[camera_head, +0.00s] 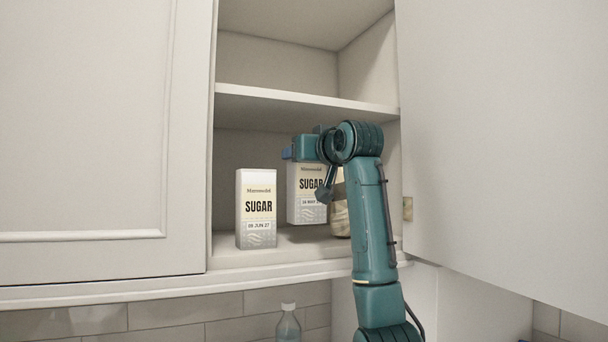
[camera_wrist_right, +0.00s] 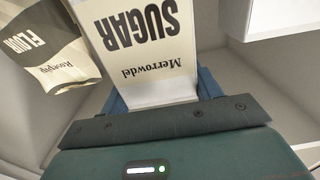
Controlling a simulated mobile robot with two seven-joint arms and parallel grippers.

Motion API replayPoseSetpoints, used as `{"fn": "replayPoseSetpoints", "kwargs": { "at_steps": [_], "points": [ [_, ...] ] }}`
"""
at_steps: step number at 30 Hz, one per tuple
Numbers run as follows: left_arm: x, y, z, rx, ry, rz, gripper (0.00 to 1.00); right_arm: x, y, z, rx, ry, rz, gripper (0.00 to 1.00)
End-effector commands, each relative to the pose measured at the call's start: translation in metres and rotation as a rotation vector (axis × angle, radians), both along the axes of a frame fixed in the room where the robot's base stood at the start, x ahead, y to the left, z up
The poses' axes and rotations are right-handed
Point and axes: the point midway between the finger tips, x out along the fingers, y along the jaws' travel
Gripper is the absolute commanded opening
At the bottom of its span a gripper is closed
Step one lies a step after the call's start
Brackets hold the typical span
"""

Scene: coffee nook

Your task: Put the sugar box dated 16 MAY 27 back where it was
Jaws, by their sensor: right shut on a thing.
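The box also shows upside down between the fingers in the right wrist view (camera_wrist_right: 140,45). Its base looks slightly above the lower shelf (camera_head: 290,247), though I cannot be sure of a gap. A second sugar box (camera_head: 256,210), dated 09 JUN 27, stands on the shelf to the left, nearer the front. My left gripper is not in view.
A flour bag (camera_wrist_right: 48,55) stands beside the held box; in the head view (camera_head: 340,212) my arm mostly hides it. An upper shelf (camera_head: 300,99) lies above the gripper. The open door (camera_head: 510,140) is on the right. A bottle (camera_head: 288,325) stands below the cupboard.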

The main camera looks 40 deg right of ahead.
Motion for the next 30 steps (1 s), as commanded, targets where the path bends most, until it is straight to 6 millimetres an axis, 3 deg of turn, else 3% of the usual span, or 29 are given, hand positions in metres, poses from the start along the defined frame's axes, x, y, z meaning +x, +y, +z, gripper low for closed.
{"fn": "replayPoseSetpoints", "kwargs": {
  "at_steps": [8, 23, 24, 30],
  "points": [
    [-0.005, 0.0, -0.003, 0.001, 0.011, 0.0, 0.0, 0.006, 0.003, -0.034, 0.0, 0.003, 0.002, 0.12],
    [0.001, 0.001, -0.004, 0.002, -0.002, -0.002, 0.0, 0.002, 0.005, -0.044, 0.0, 0.001, 0.003, 0.12],
    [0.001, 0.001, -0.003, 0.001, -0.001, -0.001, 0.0, 0.002, 0.005, -0.044, 0.001, 0.002, 0.003, 0.64],
    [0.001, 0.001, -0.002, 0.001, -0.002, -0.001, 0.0, 0.002, 0.005, -0.043, 0.001, 0.002, 0.003, 0.8]
  ]
}}
